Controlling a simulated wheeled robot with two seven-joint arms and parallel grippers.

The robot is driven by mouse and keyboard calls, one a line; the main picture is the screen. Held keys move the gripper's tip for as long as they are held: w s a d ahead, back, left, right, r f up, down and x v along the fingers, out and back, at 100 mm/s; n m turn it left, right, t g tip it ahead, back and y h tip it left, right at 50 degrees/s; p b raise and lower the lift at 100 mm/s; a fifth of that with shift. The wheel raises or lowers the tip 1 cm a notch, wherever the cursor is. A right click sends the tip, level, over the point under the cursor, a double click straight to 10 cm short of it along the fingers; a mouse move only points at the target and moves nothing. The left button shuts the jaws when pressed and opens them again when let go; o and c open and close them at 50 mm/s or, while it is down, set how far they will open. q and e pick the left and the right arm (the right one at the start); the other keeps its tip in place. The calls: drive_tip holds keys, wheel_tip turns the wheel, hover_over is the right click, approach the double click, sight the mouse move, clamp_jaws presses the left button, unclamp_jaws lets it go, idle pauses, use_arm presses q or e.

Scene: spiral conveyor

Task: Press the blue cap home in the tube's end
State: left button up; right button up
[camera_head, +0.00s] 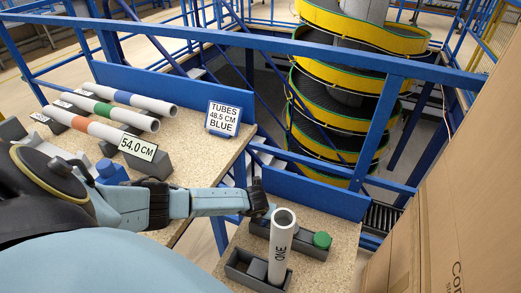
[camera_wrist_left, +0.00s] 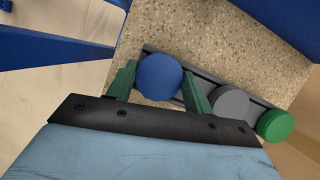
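The blue cap (camera_wrist_left: 158,77) sits between the two green fingers of my left gripper (camera_wrist_left: 159,82) in the left wrist view. Both fingers appear to touch its sides. It looks larger than the other caps and out of line with them, so it seems raised above the tray. In the head view my left gripper (camera_head: 262,205) is above the back left of the small table, and the blue cap cannot be made out. The white tube marked ONE (camera_head: 281,246) stands upright, slightly tilted in the picture, with its open end up, to the gripper's lower right. My right gripper is out of view.
A grey cap tray (camera_head: 305,250) holds a green cap (camera_head: 321,240) and a grey cap (camera_wrist_left: 230,102). A dark holder (camera_head: 240,268) surrounds the tube's foot. Banded tubes and signs occupy the left table (camera_head: 185,190). A cardboard box (camera_head: 440,200) stands right.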

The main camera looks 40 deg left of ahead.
use_arm(q)
drive_tip(key=shift+o, duration=1.3)
drive_tip(key=c, duration=0.6)
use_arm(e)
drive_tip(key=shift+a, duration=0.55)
use_arm(q)
drive_tip(key=shift+r, duration=0.15)
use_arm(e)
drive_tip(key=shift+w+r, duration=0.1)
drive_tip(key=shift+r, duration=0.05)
use_arm(q)
drive_tip(key=shift+r+p, duration=0.55)
drive_tip(key=shift+p, duration=0.1)
drive_tip(key=shift+r+p, duration=0.7)
drive_tip(key=shift+r, duration=0.1)
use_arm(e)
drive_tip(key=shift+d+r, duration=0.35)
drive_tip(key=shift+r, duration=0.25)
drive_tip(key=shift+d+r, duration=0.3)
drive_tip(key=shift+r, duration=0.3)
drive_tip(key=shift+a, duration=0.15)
